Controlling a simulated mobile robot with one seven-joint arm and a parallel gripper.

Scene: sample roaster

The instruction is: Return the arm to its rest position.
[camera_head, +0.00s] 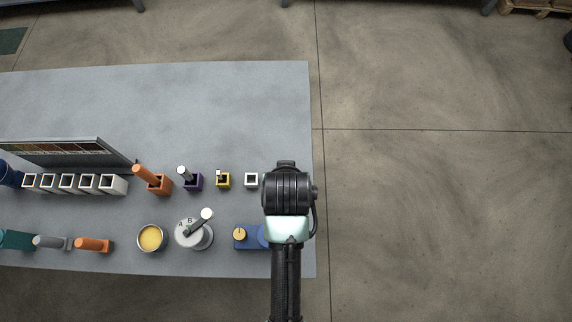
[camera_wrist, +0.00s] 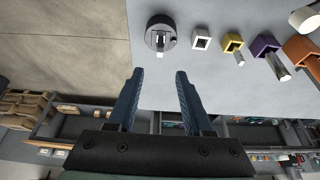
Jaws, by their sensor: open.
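My arm reaches in from the bottom of the head view, over the right end of the grey table (camera_head: 220,100). In that view the arm's dark upper part hides my fingertips. In the wrist view my gripper (camera_wrist: 158,72) shows two blue fingers spread apart with nothing between them. The fingers point toward the table's edge, and a round dark device (camera_wrist: 160,34) sits beyond them on the table.

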